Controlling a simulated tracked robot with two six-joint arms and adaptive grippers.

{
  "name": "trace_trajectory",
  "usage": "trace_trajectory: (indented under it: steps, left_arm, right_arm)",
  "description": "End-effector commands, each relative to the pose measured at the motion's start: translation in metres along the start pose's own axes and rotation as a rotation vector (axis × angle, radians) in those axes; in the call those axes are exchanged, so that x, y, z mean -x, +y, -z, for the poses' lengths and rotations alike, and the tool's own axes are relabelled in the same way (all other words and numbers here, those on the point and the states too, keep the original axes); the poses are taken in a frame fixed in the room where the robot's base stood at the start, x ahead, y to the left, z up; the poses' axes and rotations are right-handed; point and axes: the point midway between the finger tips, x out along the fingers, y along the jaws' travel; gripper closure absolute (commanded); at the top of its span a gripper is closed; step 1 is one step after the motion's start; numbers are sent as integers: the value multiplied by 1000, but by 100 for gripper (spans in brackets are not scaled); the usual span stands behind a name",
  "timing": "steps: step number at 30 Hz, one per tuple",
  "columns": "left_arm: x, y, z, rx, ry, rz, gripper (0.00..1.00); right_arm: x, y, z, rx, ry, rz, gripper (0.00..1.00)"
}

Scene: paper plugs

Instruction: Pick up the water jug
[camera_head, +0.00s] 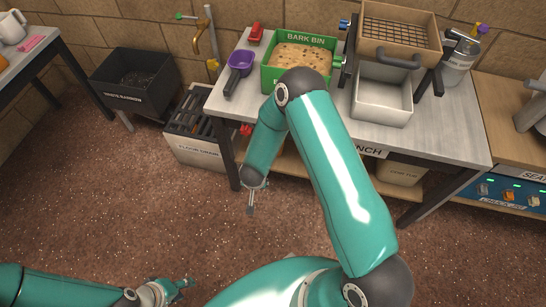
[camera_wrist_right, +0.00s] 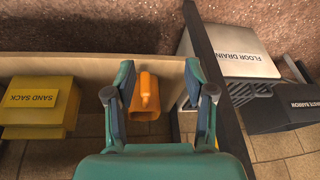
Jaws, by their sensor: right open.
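In the right wrist view an orange vessel with a handle (camera_wrist_right: 148,92), likely the water jug, is on the low shelf under the bench. It appears between the two fingers of my right gripper (camera_wrist_right: 159,75), which is open and empty. I cannot tell its exact distance from the fingers. In the head view my right gripper (camera_head: 250,208) hangs in front of the bench, and my right arm hides part of the low shelf. My left gripper (camera_head: 178,289) is low at the bottom left, away from the bench, and its finger gap is unclear.
A yellow sand sack box (camera_wrist_right: 41,107) is on the low shelf. A dark bench leg (camera_wrist_right: 214,75) separates the shelf from the floor drain box (camera_head: 195,152). The bench top (camera_head: 330,113) carries a green bark bin (camera_head: 273,77) and a white tray (camera_head: 382,108).

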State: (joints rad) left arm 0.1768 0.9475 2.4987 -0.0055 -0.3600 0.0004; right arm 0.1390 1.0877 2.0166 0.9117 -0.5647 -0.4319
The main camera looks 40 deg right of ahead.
Motion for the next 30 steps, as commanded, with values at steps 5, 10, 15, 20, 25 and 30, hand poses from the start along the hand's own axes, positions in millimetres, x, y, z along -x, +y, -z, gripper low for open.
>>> trace_trajectory:
  steps: [5,10,15,20,25,30]
  left_arm:
    - [-45,-16,1,0,1,0,60]
    - [-50,-18,1,0,1,0,60]
    - [-49,-18,1,0,1,0,60]
    - [-50,-18,1,0,1,0,60]
    - [-51,-18,1,0,1,0,60]
    - [-51,-18,1,0,1,0,60]
  right_arm:
    - [-57,7,13,-115,55,-96,46]
    - [-68,11,25,-156,66,-130,46]
    - [-74,17,51,-162,67,-133,46]
    - [-86,24,83,-163,67,-131,46]
    - [-95,30,111,-162,66,-131,46]
    - [-98,31,122,-157,64,-131,46]
